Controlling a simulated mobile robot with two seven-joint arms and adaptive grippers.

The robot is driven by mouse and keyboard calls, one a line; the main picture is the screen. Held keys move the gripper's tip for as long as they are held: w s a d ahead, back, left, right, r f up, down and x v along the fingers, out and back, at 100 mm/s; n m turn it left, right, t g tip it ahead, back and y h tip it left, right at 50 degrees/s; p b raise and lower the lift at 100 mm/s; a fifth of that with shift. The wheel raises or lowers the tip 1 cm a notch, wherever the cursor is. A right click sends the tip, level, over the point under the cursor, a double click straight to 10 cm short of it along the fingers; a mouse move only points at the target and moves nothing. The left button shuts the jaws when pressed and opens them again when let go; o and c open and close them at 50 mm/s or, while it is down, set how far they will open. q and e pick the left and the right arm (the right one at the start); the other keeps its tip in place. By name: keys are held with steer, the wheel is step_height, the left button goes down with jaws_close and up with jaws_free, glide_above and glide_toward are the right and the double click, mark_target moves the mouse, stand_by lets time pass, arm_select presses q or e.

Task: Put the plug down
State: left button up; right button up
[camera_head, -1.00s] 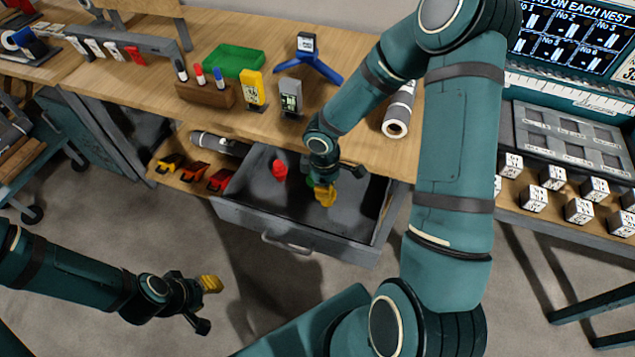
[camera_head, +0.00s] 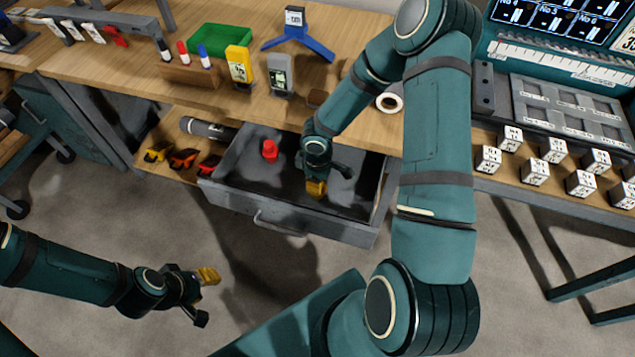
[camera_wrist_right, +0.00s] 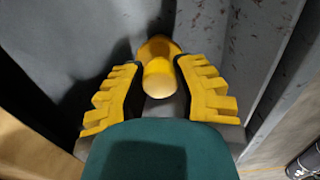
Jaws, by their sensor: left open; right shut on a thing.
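A yellow plug (camera_wrist_right: 160,80) with a round, pale end shows between the yellow-padded fingers of my right gripper (camera_wrist_right: 157,68) in the right wrist view. The gripper is shut on it. In the head view my right gripper (camera_head: 316,188) points down inside the open grey drawer (camera_head: 232,193), and the plug is hard to tell from the yellow fingers. I cannot tell whether the plug touches the drawer floor. A red plug (camera_head: 269,151) stands in the drawer, left of this gripper. My left gripper (camera_head: 204,297) is open and empty over the floor at lower left.
The drawer's front wall and handle (camera_head: 279,224) are close to my right gripper. Above is the wooden bench (camera_head: 130,60) with a green tray (camera_head: 221,40), markers and meters. White cubes (camera_head: 535,172) stand at right. The drawer floor around the red plug is mostly clear.

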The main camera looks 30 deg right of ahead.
steer(key=shift+f, duration=0.1)
steer(key=o, duration=0.9)
